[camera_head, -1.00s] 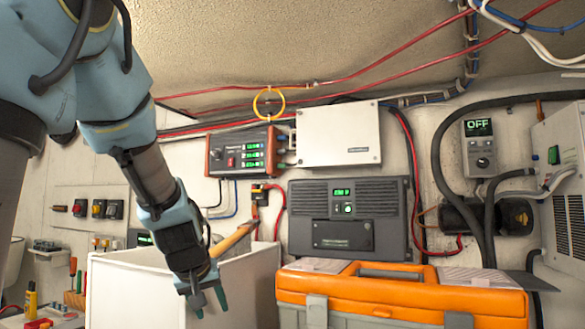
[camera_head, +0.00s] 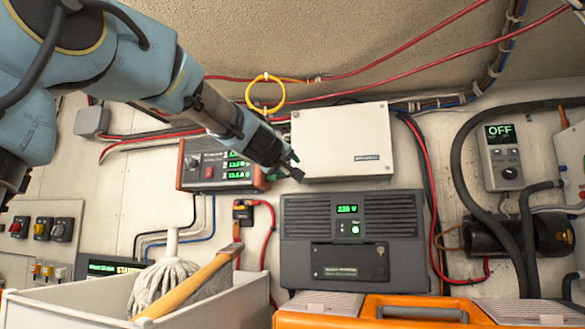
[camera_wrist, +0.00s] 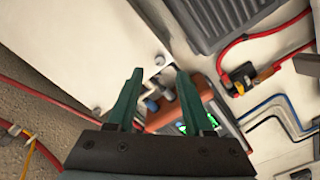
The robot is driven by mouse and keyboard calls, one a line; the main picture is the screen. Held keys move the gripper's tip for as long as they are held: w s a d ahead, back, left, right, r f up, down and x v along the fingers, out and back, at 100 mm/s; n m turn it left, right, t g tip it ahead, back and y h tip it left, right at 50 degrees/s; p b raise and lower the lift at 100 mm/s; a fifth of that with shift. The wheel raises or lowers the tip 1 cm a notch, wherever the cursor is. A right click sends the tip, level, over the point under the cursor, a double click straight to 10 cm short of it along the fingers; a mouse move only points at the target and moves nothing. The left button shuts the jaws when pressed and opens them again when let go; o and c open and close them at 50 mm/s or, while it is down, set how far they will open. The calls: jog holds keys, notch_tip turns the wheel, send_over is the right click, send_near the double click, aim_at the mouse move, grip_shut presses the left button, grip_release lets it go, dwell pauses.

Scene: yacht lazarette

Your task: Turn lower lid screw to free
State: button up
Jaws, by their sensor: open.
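The white lid box (camera_head: 343,140) is mounted on the wall in the upper middle of the head view. Small dark dots that may be lid screws show near its right corners, but they are too small to tell apart. The box (camera_wrist: 70,50) fills the upper left of the wrist view. My gripper (camera_head: 293,176) is at the box's lower left corner and hides part of it. Small cable connectors (camera_wrist: 152,103) show beyond the fingers, beside the box edge.
A red-framed meter unit (camera_head: 212,166) is left of the box. A dark inverter panel (camera_head: 350,240) is below it. A white bin (camera_head: 60,312) with a mop and a wooden-handled tool, and an orange toolbox (camera_head: 400,312), stand in front. Red cables run above.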

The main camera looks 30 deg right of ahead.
jog(key=shift+p+x, duration=0.85)
jog(key=shift+x, duration=1.95)
grip_shut()
